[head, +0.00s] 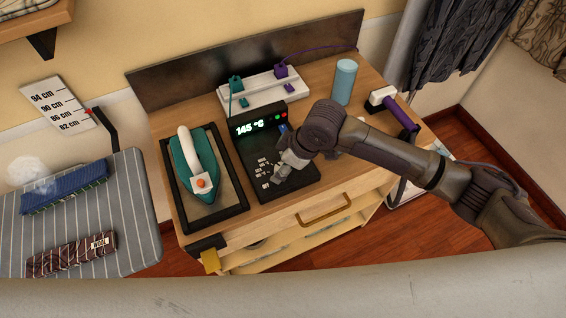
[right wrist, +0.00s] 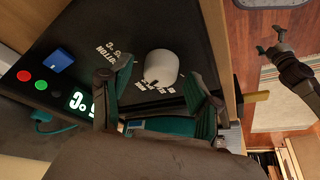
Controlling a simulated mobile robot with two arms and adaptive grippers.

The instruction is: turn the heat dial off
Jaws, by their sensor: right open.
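The heat dial (right wrist: 160,67) is a pale round knob on a black control panel (head: 254,149), with white printed words around it. It stands between the spread fingers of my right gripper (right wrist: 158,82); I cannot tell whether they touch it. In the head view my right gripper (head: 274,174) is low over the panel's front part and mostly covers the dial. The panel's display (head: 250,126) reads 145 °C in green. In the right wrist view a second dark gripper (right wrist: 272,42), apparently my left, hangs over the floor; its finger opening is too small to judge.
A teal iron (head: 196,170) stands on a black-framed rest left of the panel. A power strip (head: 263,91), a blue cylinder (head: 344,82) and a purple-handled tool (head: 395,106) are behind and right. A striped ironing board (head: 75,225) holds folded cloths at left.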

